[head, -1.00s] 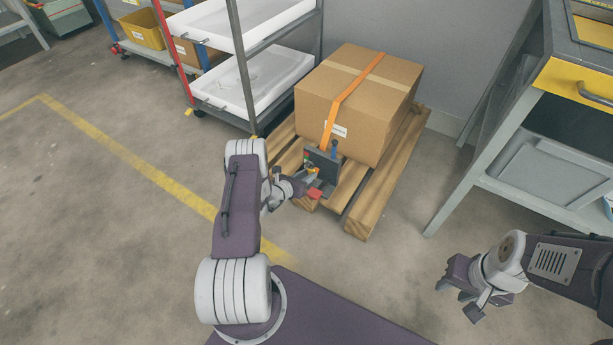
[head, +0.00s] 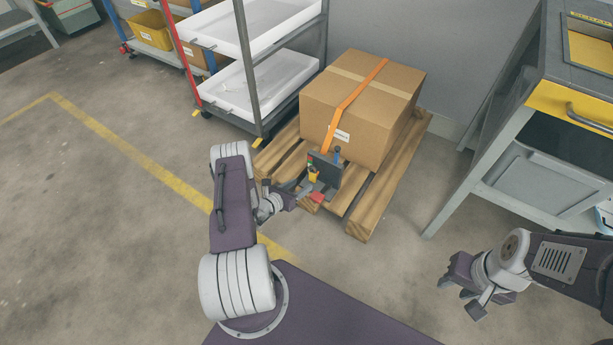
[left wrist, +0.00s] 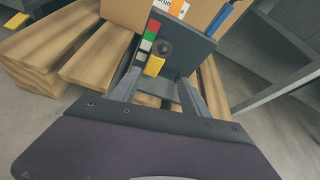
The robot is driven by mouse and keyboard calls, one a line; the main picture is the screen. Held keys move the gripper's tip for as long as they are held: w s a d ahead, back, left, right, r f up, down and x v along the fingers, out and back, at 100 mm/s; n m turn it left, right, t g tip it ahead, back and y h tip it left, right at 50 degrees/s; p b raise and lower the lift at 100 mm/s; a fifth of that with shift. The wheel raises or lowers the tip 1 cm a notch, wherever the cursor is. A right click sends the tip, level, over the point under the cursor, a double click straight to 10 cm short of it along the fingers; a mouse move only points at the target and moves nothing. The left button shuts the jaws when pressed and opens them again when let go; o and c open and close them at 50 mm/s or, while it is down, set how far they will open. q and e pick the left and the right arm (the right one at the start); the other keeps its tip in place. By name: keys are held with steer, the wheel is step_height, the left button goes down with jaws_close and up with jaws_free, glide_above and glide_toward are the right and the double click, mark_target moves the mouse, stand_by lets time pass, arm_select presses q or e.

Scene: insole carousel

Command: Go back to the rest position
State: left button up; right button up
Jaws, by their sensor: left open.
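My left gripper (head: 306,192) is low in front of the wooden pallet, its arm reaching in from the left. In the left wrist view its two grey fingers (left wrist: 157,92) are spread apart, with nothing seen held between them. A dark grey panel (left wrist: 180,48) with small coloured squares and a round dark spot stands just beyond the fingers. The same panel also shows in the head view (head: 326,172); whether it touches the gripper I cannot tell. My right gripper (head: 458,290) hangs over bare floor at the lower right, apart from everything; its finger gap is unclear.
A cardboard box (head: 345,110) with an orange strap sits on the pallet (head: 385,195). A shelf rack with white trays (head: 265,85) stands behind left. A workbench with a yellow drawer (head: 572,100) stands at right. The floor (head: 110,240) at left is clear.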

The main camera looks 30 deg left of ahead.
arm_select(q)
steer(key=shift+v, duration=0.85)
arm_select(e)
steer(key=shift+r, duration=0.45)
